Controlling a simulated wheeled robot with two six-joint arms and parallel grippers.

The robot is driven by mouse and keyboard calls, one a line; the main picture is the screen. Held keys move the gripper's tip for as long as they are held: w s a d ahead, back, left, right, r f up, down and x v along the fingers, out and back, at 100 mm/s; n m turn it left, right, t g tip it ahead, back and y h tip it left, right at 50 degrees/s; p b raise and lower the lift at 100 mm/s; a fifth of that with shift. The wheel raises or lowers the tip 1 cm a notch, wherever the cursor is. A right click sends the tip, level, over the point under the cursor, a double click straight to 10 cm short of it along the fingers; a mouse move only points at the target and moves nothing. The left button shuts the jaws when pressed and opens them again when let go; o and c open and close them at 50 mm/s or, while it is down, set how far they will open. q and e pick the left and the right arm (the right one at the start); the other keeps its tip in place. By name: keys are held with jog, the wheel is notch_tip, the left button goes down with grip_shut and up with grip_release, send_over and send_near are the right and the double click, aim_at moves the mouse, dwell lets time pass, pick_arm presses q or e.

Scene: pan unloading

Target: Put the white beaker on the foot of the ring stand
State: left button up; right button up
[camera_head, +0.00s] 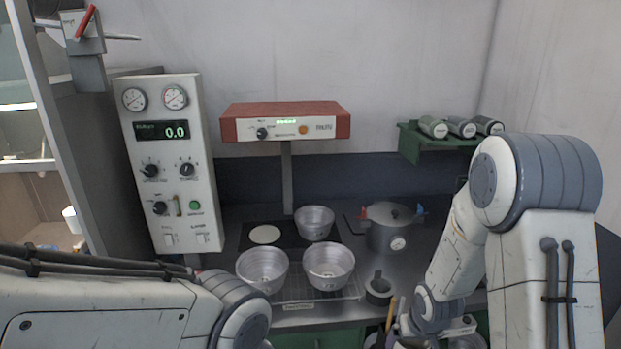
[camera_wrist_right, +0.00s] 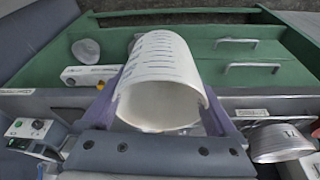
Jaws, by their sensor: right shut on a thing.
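The white beaker (camera_wrist_right: 165,62), with dark graduation marks, lies between the two fingers of my right gripper (camera_wrist_right: 163,100) in the right wrist view. The gripper is shut on it, and its open mouth faces the camera. In the head view the right gripper (camera_head: 440,335) is at the bottom edge, right of the pans, and I cannot make out the beaker there. A grey upright post (camera_head: 287,178) rises at the back of the counter under a red box. I cannot tell whether it belongs to the ring stand, and I see no clear foot. My left gripper is out of view.
Three metal pans, back (camera_head: 314,222), left (camera_head: 262,268) and right (camera_head: 329,264), stand on the counter. A lidded pot (camera_head: 391,232) is right of them. A pale disc (camera_head: 265,234) lies on the dark plate. A gauge panel (camera_head: 170,165) stands left. Green drawers (camera_wrist_right: 205,55) show below the counter.

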jog(key=s+a+f+b, duration=0.1)
jog(key=s+a+f, duration=0.3)
jog(key=a+f, duration=0.1)
jog(key=shift+f+n, duration=0.4)
jog(key=shift+f, duration=0.05)
